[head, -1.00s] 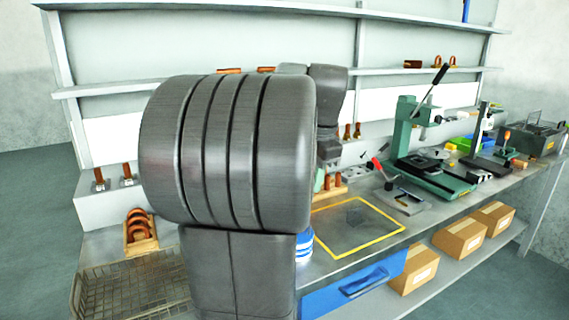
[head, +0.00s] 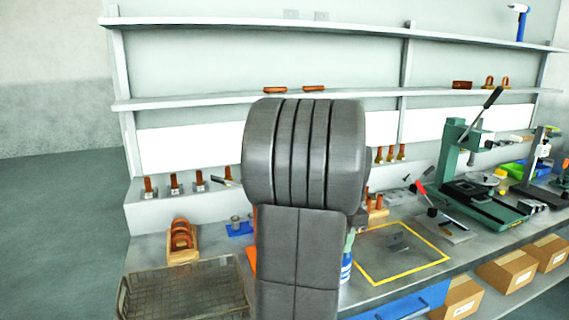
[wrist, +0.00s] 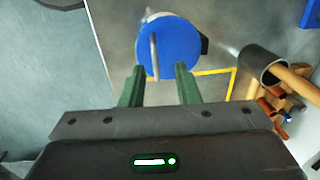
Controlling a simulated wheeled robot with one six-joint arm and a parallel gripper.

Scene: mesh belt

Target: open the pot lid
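In the wrist view a round blue lid (wrist: 178,55) with a pale bar handle (wrist: 154,57) lies ahead of my gripper (wrist: 160,70). The green fingers are apart, with nothing visibly held between them. Their tips overlap the lid's near edge in the picture, one on each side of the bar; I cannot tell whether they touch. A dark knob shows at the lid's right edge. In the head view a blue-and-white object (head: 346,268), apparently the pot's side, is mostly hidden behind my arm. A green finger seems to show just above it.
A yellow square outline (head: 442,262) marks the bench to the right, with a green press (head: 452,160) beyond. A wire basket (head: 185,292) and a wooden holder (head: 183,255) stand to the left. A dark cylinder (wrist: 262,65) with wooden handles is right in the wrist view.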

